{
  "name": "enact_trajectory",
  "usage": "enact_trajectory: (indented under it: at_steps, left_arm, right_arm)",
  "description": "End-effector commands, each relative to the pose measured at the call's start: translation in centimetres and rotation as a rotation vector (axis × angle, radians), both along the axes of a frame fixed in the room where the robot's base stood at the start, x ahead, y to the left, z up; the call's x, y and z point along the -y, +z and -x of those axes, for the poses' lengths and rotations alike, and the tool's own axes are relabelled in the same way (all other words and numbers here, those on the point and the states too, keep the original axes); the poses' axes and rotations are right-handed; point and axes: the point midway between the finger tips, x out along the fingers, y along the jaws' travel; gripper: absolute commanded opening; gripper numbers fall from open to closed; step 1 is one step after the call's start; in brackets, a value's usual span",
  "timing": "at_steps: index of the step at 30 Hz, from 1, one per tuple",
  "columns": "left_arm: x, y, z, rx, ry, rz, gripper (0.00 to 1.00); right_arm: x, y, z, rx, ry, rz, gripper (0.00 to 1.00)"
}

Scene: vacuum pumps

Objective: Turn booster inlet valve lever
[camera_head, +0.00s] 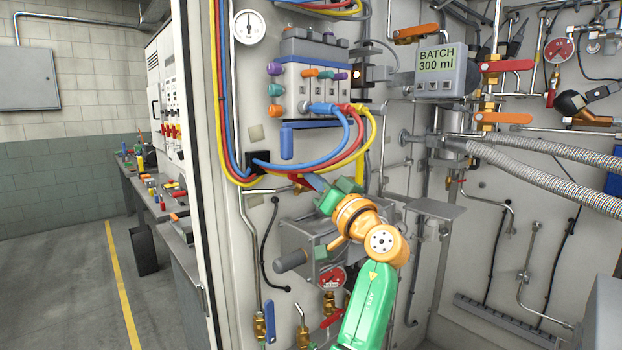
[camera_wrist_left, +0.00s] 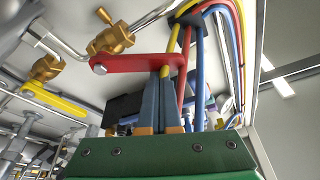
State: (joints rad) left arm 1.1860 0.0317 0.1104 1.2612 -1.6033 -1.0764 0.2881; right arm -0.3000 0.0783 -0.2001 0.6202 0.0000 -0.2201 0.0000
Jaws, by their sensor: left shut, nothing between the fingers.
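A red valve lever (camera_wrist_left: 135,63) with a brass valve body (camera_wrist_left: 118,38) at its left end shows in the left wrist view. In the head view a small part of the red lever (camera_head: 297,178) shows beside the fingertips, mostly hidden. My left gripper (camera_head: 314,181) is at the end of the green and orange arm, in front of the panel below the hose bundle. Its fingers (camera_wrist_left: 164,78) are shut together and empty. In the wrist view the fingertips overlap the lever's right end; I cannot tell whether they touch it. My right gripper is not in view.
Blue, red and yellow hoses (camera_head: 352,140) hang close above the gripper. A yellow lever (camera_wrist_left: 55,101) sits left of the red one. Orange levers (camera_head: 505,66) are at upper right.

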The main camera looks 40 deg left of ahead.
Motion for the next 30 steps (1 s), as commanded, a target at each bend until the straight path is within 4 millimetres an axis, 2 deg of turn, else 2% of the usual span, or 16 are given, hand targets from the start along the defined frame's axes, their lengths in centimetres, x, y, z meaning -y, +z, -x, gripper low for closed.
enact_trajectory:
  at_steps: [1,12,18,30]
  left_arm:
    - [-0.1,-0.6,0.1,0.016,0.002,0.003,0.0]
    - [-0.1,-1.9,0.9,0.241,0.003,0.023,0.0]
    - [-0.2,-2.5,1.2,0.341,0.001,0.032,0.0]
    - [-0.2,-2.9,1.4,0.337,0.001,0.032,0.0]
  right_arm:
    - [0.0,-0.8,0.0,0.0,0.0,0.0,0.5]
    - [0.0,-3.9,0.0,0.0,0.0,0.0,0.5]
    - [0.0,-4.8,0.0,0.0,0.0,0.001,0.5]
    - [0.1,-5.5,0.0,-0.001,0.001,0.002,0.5]
